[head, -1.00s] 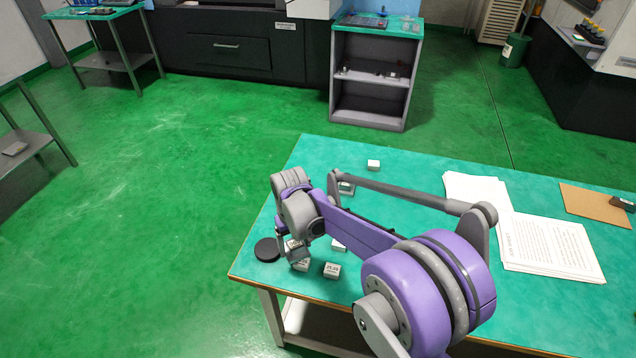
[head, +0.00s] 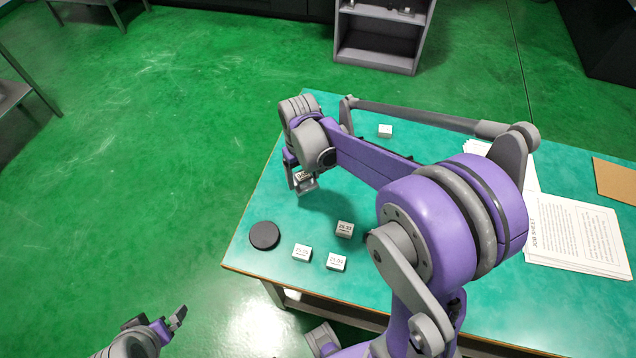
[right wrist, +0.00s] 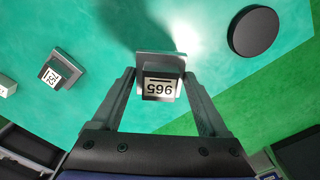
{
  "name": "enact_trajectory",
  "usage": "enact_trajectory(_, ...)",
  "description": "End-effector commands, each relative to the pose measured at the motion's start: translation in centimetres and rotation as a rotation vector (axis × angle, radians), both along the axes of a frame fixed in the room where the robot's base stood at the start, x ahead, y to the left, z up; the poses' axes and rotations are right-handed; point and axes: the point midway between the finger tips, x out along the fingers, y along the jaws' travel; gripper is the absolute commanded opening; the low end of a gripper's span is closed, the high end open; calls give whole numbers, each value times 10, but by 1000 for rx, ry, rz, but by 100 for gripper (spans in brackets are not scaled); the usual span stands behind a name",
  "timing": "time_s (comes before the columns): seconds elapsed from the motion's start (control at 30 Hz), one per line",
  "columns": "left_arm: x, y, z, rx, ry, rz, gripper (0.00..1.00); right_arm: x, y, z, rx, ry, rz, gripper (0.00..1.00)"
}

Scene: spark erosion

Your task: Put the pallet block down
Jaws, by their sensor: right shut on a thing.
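My right gripper (head: 304,184) is over the left side of the green-topped table (head: 420,170). In the head view the block (head: 302,175) is mostly hidden by the gripper. It appears to be held above the tabletop, but the exact gap cannot be told. My left gripper (head: 177,317) is low at the left, away from the table, and its finger gap is unclear.
Labelled blocks (head: 345,229), (head: 301,252) and (head: 336,262) stand near the table's front left, beside a black disc (head: 264,235). Another block (head: 385,131) stands farther back. Paper sheets (head: 575,235) lie at the right.

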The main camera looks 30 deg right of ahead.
Motion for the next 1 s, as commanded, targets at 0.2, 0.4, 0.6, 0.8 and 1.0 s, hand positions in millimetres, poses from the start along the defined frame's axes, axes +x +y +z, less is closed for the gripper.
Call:
enact_trajectory(0.2,-1,0,-3,0,1,0,100,0,0,-25,0,0,1,0)
enact_trajectory(0.4,-1,0,-5,0,3,0,100,1,0,-52,0,0,1,0)
enact_trajectory(0.6,-2,0,-6,0,3,0,100,0,0,-61,0,0,1,0)
enact_trajectory(0.8,-2,0,-6,0,3,0,100,0,1,-61,0,0,1,0)
enact_trajectory(1.0,-3,0,-9,0,5,0,100,0,1,-65,0,0,1,90)
